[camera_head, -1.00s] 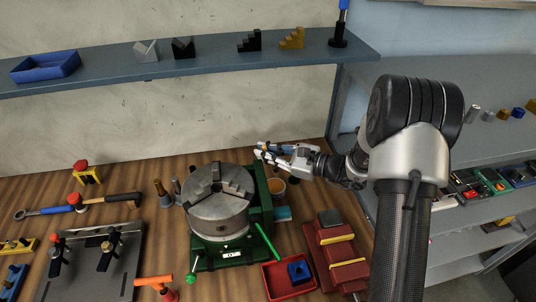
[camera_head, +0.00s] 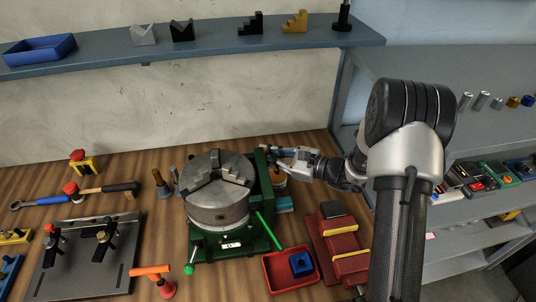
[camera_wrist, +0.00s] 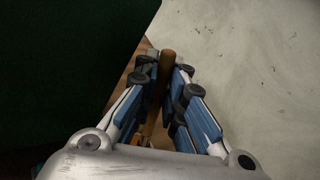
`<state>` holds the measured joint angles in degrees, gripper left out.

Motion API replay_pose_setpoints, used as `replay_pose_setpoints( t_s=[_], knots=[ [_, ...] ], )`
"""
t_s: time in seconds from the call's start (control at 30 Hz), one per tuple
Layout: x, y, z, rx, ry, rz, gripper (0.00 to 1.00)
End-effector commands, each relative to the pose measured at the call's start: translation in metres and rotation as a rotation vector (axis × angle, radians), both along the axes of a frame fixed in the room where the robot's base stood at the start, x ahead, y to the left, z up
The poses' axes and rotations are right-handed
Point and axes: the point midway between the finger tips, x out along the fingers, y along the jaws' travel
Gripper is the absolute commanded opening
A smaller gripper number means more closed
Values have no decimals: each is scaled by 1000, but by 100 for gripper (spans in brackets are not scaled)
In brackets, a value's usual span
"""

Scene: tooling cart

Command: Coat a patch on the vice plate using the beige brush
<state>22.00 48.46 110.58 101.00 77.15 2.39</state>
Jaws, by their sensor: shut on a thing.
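A red vice (camera_head: 342,240) with yellow strips stands at the right front. A dark grey plate (camera_head: 333,209) lies at its back end; I take this as the vice plate.
The grey chuck (camera_head: 218,200) on its green base stands left of my gripper, with a green handle (camera_head: 268,231) sticking out. A red tray (camera_head: 278,272) holds a blue block (camera_head: 301,264). A shelf (camera_head: 200,55) runs above. Some wood is bare at the left front.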

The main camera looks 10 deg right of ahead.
Motion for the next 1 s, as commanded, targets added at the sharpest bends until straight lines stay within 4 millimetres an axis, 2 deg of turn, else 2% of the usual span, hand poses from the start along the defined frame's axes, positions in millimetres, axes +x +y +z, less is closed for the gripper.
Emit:
replay_pose_setpoints(
  t_s=[1.0],
  knots=[
    [0, 0, -8, 0, 0, 0, 0]
  ],
)
